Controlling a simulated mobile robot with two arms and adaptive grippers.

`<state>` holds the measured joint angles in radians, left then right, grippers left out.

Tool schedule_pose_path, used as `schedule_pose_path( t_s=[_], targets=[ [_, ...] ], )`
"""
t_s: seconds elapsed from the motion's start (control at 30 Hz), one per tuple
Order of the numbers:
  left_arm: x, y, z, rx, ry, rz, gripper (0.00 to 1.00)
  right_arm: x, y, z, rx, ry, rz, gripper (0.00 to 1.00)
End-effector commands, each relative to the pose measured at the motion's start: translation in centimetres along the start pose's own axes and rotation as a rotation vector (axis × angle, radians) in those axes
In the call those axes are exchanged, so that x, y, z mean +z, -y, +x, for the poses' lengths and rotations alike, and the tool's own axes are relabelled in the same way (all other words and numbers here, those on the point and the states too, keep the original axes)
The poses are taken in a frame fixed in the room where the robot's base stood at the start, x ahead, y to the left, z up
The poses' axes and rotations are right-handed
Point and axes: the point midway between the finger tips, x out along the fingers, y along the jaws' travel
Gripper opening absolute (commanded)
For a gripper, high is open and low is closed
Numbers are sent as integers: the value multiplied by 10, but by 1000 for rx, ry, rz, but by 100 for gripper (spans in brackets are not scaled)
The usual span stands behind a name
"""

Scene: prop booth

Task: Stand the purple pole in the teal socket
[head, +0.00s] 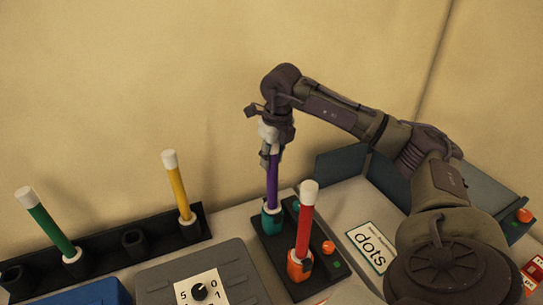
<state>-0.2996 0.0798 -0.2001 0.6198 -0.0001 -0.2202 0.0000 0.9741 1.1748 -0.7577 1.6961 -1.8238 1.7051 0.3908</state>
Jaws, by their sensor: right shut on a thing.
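The purple pole (272,180) stands upright with its lower end at the teal socket (271,218) on a dark base plate (262,250). Its lower end appears to be inside the socket, though I cannot tell how deep. My right gripper (268,152) is shut on the pole near its top, just below the white cap. My left gripper is not in view.
A red pole (305,225) with a white cap stands in an orange socket (299,264) just in front. A black rack (105,245) at left holds a green pole (50,228) and a yellow pole (177,190).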

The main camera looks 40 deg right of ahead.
Motion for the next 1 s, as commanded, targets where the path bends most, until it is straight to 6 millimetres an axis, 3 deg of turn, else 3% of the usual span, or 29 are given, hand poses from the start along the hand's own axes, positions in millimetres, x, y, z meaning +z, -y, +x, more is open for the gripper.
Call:
schedule_pose_path(
  t_s=[0.17, 0.2, 0.37, 0.73, 0.87, 1.0],
  targets=[
    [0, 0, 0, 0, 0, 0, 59, 0, 0, 0, 0, 1, 0, 0],
    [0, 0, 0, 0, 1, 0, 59, 0, 0, 0, 0, 1, 0, 34],
    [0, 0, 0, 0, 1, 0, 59, 0, 0, 0, 0, 1, 0, 60],
    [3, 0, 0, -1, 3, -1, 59, 0, 0, -5, 0, 2, 0, 60],
    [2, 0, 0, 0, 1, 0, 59, 1, 0, -22, 1, 4, 0, 60],
    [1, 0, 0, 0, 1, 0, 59, 2, 0, -52, 1, 7, 0, 60]
  ],
)
